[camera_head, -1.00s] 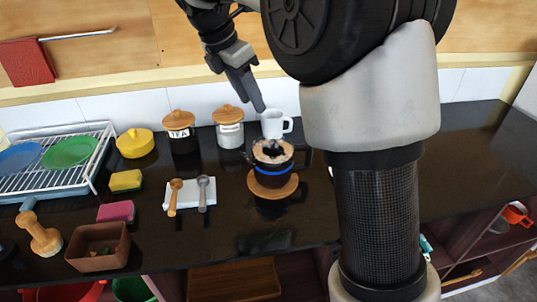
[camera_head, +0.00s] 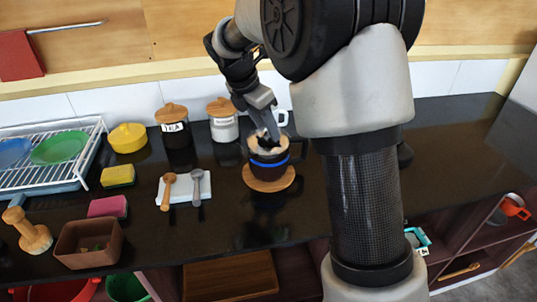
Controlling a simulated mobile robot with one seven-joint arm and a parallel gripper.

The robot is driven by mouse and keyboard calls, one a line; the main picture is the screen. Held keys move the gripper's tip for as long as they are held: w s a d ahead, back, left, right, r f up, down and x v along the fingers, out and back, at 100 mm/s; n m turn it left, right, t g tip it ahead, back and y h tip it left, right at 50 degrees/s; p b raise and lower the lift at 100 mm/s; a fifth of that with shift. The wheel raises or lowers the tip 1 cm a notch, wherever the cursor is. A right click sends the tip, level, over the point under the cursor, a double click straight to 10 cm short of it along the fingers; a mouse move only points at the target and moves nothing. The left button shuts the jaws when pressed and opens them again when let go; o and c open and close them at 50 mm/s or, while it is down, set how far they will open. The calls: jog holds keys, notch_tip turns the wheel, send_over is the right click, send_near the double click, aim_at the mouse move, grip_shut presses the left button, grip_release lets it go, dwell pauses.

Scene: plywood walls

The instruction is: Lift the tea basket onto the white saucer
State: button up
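A dark teapot or mug with a blue band (camera_head: 268,167) stands upright on a round wooden coaster (camera_head: 268,184) in the head view. A pale ring with a dark piece in it shows at its top; this may be the tea basket (camera_head: 268,146), but my gripper partly covers it. My gripper (camera_head: 270,133) points down right at this top. I cannot tell whether its fingers touch the basket or whether they are open or shut. I see no round white saucer; my arm hides part of the counter to the right.
A tea jar (camera_head: 177,128), a second lidded jar (camera_head: 223,121) and a white mug (camera_head: 282,117) stand behind. A white mat (camera_head: 184,189) with two spoons lies left. A dish rack (camera_head: 60,165) is far left. The counter's right part (camera_head: 465,150) is mostly clear.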

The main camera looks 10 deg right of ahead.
jog(key=shift+c, duration=0.2)
grip_shut()
